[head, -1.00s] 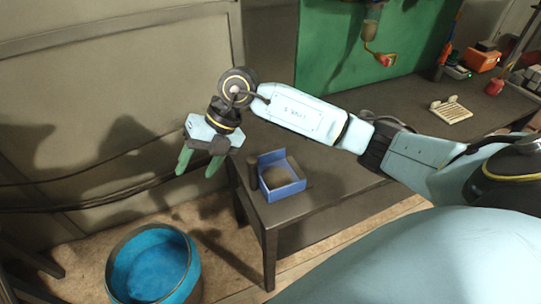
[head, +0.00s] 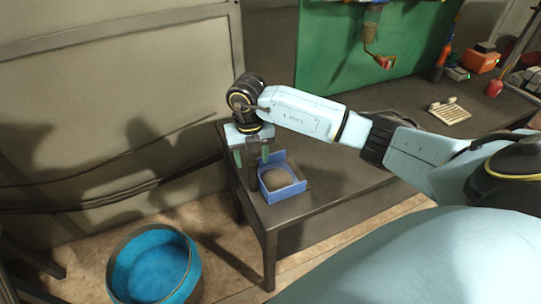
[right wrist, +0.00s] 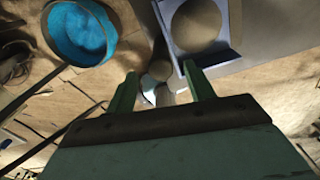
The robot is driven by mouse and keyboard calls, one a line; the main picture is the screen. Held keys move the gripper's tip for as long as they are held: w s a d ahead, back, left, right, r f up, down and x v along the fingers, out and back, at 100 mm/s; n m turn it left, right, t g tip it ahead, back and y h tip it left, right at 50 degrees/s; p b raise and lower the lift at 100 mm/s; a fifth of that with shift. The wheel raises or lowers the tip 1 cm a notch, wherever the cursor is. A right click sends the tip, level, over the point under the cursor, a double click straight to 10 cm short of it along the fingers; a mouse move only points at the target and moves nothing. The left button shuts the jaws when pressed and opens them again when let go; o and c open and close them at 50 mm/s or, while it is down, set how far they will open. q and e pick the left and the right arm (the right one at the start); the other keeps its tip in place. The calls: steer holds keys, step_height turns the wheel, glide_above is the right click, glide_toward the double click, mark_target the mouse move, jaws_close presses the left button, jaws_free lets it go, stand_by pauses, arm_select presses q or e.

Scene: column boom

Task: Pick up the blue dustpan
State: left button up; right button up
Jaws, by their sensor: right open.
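The blue dustpan (head: 287,191) stands on the left end of the dark table (head: 335,195), with a brown round patch inside. Its dark upright handle (head: 254,177) is on its left side. My right gripper (head: 252,158) is open and points down, its green fingers just above the handle. In the right wrist view the dustpan (right wrist: 214,59) is at the upper right, and the dark handle shows ahead between the spread fingers (right wrist: 160,88). I cannot tell whether the fingers touch it. My left gripper is not in view.
A blue-lined round bin (head: 153,268) stands on the floor left of the table. A beige slatted item (head: 449,112), an orange box (head: 482,61) and a red bottle (head: 494,88) are farther right on the tabletop. A wall (head: 110,90) rises behind.

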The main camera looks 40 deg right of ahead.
step_height(320, 180, down, 5)
steer(key=shift+w+d+p, duration=0.1)
steer(key=shift+p, duration=0.3)
jaws_close()
